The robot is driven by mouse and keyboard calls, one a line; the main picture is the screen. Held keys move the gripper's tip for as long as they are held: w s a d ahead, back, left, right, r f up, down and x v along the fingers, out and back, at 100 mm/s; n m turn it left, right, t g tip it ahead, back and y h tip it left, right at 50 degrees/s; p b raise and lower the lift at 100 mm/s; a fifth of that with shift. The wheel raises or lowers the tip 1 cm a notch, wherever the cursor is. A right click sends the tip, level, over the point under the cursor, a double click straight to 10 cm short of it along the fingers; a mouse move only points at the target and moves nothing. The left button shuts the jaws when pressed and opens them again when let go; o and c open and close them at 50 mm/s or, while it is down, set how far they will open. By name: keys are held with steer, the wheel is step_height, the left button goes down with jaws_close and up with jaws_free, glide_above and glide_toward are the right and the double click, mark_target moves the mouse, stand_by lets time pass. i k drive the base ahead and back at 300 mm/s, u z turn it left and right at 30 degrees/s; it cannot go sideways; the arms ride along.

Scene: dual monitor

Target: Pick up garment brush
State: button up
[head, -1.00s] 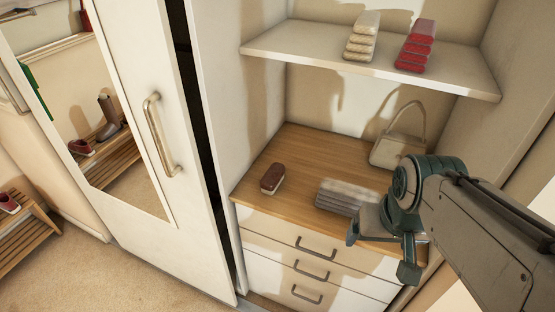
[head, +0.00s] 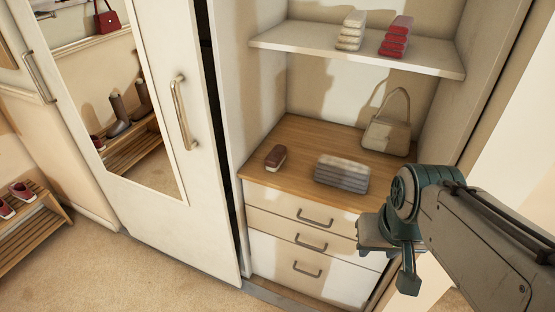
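The garment brush (head: 275,157), a small brown block with a pale lower edge, lies on the wooden top of the drawer unit (head: 299,133), near its left front corner. My gripper (head: 381,262) is at the lower right, in front of the drawers and well to the right of the brush. It is apart from the brush and nothing shows in it. Its fingers are seen at an angle, one pointing left and one pointing down, with a gap between them.
A grey folded stack (head: 341,175) lies right of the brush. A beige handbag (head: 386,135) stands behind. A shelf (head: 360,53) above holds white (head: 351,31) and red (head: 397,37) folded stacks. A mirrored door (head: 130,120) stands left. Carpet (head: 150,270) in front is clear.

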mark_target(275, 158)
steer(key=z, duration=0.05)
steer(key=k, duration=0.65)
steer(key=u, duration=0.7)
steer(key=i, duration=1.9)
steer(key=z, duration=0.1)
